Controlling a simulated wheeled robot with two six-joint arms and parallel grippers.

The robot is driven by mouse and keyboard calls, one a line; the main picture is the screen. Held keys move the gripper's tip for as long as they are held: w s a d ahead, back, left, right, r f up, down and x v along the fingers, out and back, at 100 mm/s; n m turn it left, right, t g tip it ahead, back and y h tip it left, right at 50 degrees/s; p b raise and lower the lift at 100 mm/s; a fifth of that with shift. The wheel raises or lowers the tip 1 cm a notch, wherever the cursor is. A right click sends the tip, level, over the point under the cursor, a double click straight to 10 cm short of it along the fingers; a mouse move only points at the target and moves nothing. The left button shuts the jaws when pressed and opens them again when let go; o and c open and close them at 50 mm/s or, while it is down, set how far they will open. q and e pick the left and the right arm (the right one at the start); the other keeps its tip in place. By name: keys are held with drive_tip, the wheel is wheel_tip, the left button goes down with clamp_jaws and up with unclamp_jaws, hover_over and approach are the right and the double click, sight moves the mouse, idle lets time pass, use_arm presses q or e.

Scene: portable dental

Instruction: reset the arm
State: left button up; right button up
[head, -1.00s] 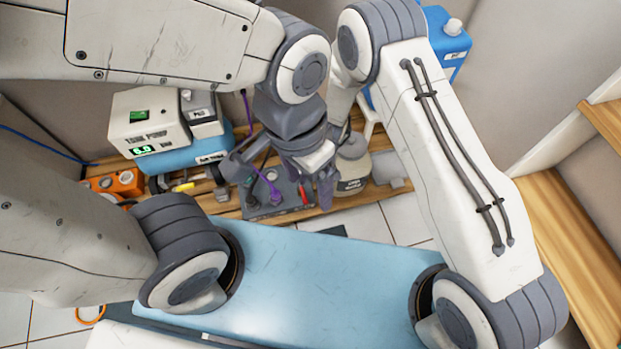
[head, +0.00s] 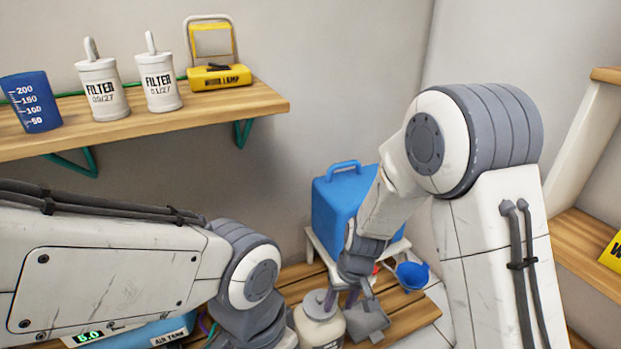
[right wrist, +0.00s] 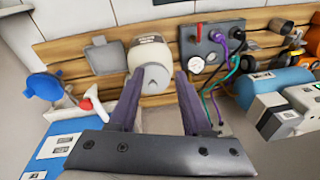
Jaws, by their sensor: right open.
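My right arm (head: 495,230) comes up from the lower right in the head view and bends down at its elbow. My right gripper (head: 342,303) is at its end, pointing down near the white bottle (head: 319,322). In the right wrist view my right gripper (right wrist: 157,82) is open, with nothing held. The bottle (right wrist: 152,58) shows beyond and between the fingers; I cannot tell the exact gap. My left arm (head: 120,270) reaches in from the left, and its gripper is out of the picture below.
A blue jug (head: 338,205) stands on a small white stand behind my right gripper. A blue funnel (head: 412,275) is right of it. A wall shelf (head: 150,122) holds filters, a cup and a yellow lamp. A control box (right wrist: 215,45) with cables is near the bottle.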

drive_tip(key=s+d+r+m+t+h, duration=0.2)
drive_tip(key=s+d+r, duration=0.6)
drive_tip(key=d+r, duration=0.3)
drive_tip(key=s+a+r+n+g+y+p, duration=0.1)
drive_tip(key=s+a+r+n, duration=0.2)
drive_tip(key=s+a, duration=0.35)
drive_tip(key=s+a+r+n+g+p, duration=0.1)
drive_tip(key=s+a+r+n+g, duration=0.2)
drive_tip(key=s+a, duration=0.35)
wheel_tip(320, 180, up, 38)
drive_tip(key=t+p, duration=0.1)
drive_tip(key=p, duration=3.6)
drive_tip(key=shift+s+d+n+p, duration=0.15)
drive_tip(key=shift+s+n+p, duration=0.05)
drive_tip(key=shift+n+p, duration=0.2)
